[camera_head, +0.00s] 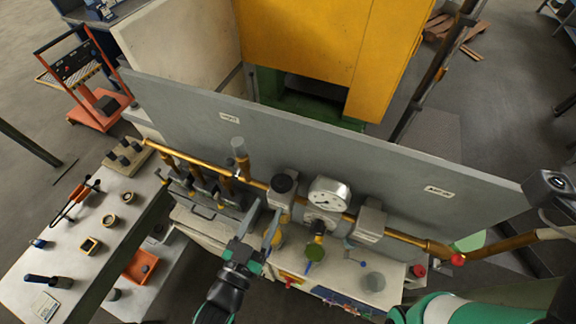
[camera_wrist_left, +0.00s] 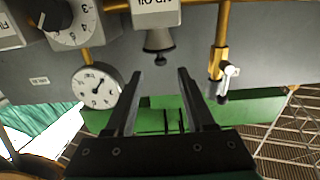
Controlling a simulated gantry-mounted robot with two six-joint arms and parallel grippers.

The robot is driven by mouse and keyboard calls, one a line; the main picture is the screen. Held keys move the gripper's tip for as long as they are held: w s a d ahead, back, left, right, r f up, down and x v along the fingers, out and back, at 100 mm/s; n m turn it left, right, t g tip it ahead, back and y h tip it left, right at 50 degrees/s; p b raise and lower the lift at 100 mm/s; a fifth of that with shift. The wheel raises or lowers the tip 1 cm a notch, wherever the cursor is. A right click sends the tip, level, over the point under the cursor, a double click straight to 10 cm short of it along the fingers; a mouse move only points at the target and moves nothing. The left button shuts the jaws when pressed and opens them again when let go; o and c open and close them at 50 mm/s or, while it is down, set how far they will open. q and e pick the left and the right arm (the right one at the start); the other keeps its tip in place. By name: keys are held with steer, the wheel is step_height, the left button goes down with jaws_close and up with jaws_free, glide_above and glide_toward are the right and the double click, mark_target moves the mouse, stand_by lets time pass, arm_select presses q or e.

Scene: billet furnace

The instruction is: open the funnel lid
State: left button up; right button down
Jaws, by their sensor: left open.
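I cannot tell for certain which part is the funnel lid. A grey cap (camera_head: 238,146) tops a brass upright at the left of the brass pipe and may be the lid; it appears to sit in place. My left gripper (camera_head: 266,211) is open, its fingers pointing up toward the pipe, to the right of and below that cap in the picture. In the left wrist view, the two fingers (camera_wrist_left: 159,76) are apart with nothing between them. A box with a black knob (camera_wrist_left: 158,45) shows just beyond the tips. My right gripper does not show.
A grey panel (camera_head: 300,150) rises behind the pipe. A brass valve with a white handle (camera_wrist_left: 227,78) is right of the fingers in the wrist view. A table (camera_head: 75,240) with loose parts is at left.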

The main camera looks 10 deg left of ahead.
mark_target(281, 180)
arm_select(q)
steer(key=x, duration=1.1)
steer(key=shift+w, duration=0.35)
jaws_close()
